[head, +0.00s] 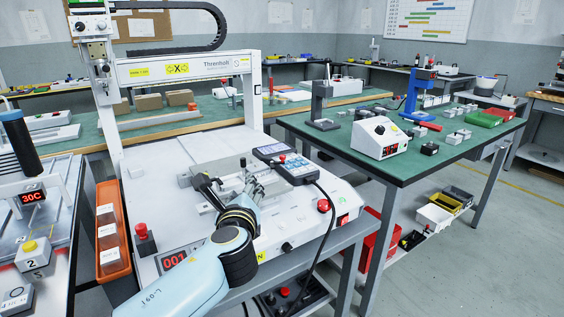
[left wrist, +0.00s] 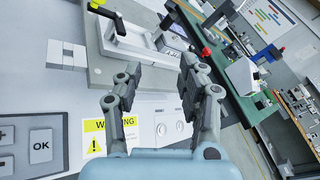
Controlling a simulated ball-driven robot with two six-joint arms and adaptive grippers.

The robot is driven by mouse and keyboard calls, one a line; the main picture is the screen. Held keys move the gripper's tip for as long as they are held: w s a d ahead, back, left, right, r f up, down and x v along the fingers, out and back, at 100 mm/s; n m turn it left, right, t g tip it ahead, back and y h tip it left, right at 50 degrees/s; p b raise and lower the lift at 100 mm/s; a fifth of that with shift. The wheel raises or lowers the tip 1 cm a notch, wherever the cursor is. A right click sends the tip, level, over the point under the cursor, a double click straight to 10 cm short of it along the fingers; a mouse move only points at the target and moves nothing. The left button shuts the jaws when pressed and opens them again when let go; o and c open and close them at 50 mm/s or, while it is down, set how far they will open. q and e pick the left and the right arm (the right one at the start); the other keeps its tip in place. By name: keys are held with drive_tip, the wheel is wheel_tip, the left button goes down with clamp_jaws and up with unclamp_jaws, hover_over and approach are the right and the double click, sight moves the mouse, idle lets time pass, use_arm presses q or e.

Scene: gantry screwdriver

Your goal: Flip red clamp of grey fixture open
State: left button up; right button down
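The grey fixture (head: 196,178) lies on the white bed of the gantry machine. In the left wrist view its grey base plate (left wrist: 97,62) carries a pale raised frame (left wrist: 128,42). A small red part (head: 282,157) shows beside the handheld panel, and a red knob (left wrist: 205,52) shows right of the fixture in the left wrist view; I cannot tell whether either is the clamp. My left gripper (head: 236,184) is over the front of the fixture and hides part of it. Its fingers (left wrist: 158,80) are apart with nothing between them. My right gripper is not in view.
The gantry column (head: 108,110) stands left of the fixture. A handheld panel (head: 296,170) with a cable lies to the right. A red button (head: 324,205) sits on the machine's front. An orange bin (head: 112,232) hangs at the left side.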

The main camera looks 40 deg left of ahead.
sight(282, 159)
use_arm(q)
drive_tip(key=w+m+t, duration=0.1)
drive_tip(key=w+m, duration=0.2)
drive_tip(key=w, duration=0.2)
drive_tip(key=w+a+m+t+h+b, duration=0.1)
drive_tip(key=w+m, duration=0.2)
drive_tip(key=w, duration=0.3)
drive_tip(key=w+r+m+t+h+b, duration=0.1)
drive_tip(key=w+m, duration=0.2)
drive_tip(key=w, duration=0.2)
drive_tip(key=shift+w+a+m, duration=0.15)
drive_tip(key=shift+w+m, duration=0.05)
drive_tip(key=shift+m, duration=0.1)
clamp_jaws()
